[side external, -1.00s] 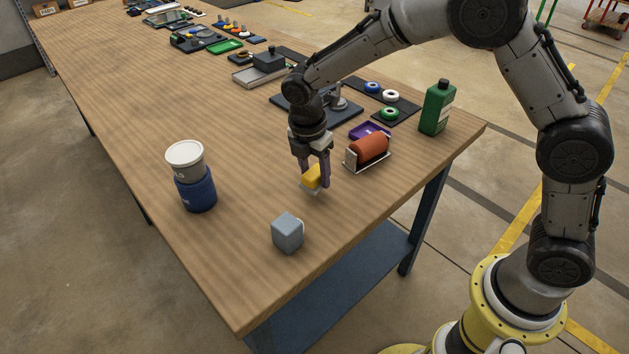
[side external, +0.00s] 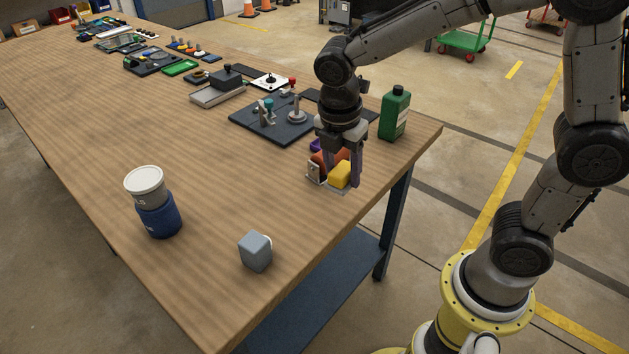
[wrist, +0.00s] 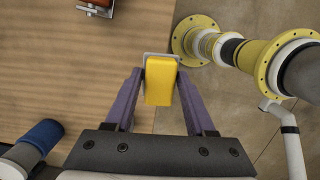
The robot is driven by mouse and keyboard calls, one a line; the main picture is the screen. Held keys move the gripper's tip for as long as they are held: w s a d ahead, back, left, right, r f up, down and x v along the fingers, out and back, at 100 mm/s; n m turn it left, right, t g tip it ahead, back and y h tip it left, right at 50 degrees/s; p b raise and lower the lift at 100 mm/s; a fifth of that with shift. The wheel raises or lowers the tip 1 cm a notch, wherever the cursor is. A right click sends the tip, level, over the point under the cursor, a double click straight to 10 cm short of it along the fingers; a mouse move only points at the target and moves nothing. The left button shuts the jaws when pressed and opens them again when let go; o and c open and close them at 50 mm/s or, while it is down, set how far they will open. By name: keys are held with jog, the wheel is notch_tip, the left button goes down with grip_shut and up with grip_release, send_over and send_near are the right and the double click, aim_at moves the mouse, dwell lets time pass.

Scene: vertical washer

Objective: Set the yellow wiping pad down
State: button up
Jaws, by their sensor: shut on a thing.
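The yellow wiping pad (side external: 341,174) is between the fingers of my gripper (side external: 343,180), near the table's right edge in the side external view. In the wrist view the pad (wrist: 159,82) sits between the two purple fingers of my gripper (wrist: 160,84), with a thin pale plate (wrist: 161,56) showing at its far end. The pad appears slightly above the wooden tabletop (side external: 205,170). I cannot tell the exact gap. In the wrist view it overlaps the table's edge, with floor showing beside it.
An orange roller in a pale holder (side external: 316,172) is close behind my gripper, partly hidden. A green bottle (side external: 394,113) stands behind to the right. A grey block (side external: 255,251) and a blue-wrapped container (side external: 158,213) stand in front and left. Bare wood lies between them.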

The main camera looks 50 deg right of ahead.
jog(key=w+d+m, duration=0.3)
jog(key=w+m, duration=0.1)
jog(key=w+d+f+m+g, duration=0.1)
jog(key=w+d+m, duration=0.3)
jog(key=w, duration=0.1)
jog(key=w+d+f+m+y, duration=0.1)
jog(key=w+d+m, duration=0.3)
jog(key=w+m, duration=0.1)
jog(key=shift+d+g, duration=0.15)
jog(key=shift+g, duration=0.15)
jog(key=shift+w+r+m, duration=0.1)
jog(key=shift+r+m, duration=0.1)
jog(key=shift+m, duration=0.4)
jog(key=shift+r+m, duration=0.1)
jog(key=shift+m, duration=0.3)
jog(key=m, duration=0.3)
jog(key=shift+m+y, duration=0.4)
jog(key=m, duration=0.3)
jog(key=shift+a+y, duration=0.2)
jog(key=shift+y, duration=0.1)
